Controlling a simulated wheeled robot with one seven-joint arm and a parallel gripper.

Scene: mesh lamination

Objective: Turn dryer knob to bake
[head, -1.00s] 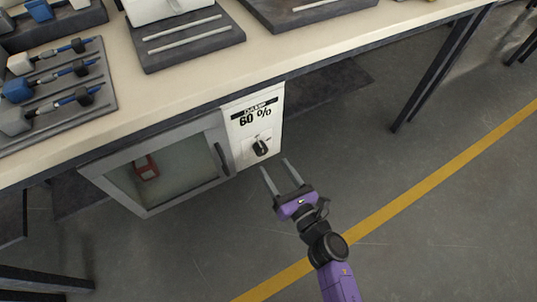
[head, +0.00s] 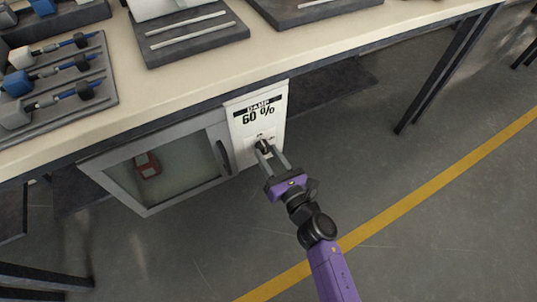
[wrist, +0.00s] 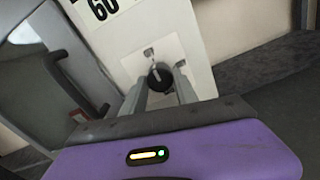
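The dryer (head: 160,165) is a grey cabinet under the bench with a glass door and a white control panel (head: 258,97) on its right. The panel reads "DAMP" and "60 %". The dark round dryer knob (wrist: 160,76) sits low on the panel with a pale pointer line on it. My gripper (head: 269,150) is at the knob, its two grey fingers spread with one on each side. In the wrist view the fingers (wrist: 160,85) straddle the knob. I cannot tell whether they touch it.
A black door handle (head: 223,157) is just left of the panel. A red object (head: 147,165) shows behind the glass. The bench top (head: 190,82) overhangs above, holding grey trays with tools (head: 60,80). The floor to the right is clear up to a bench leg (head: 450,70).

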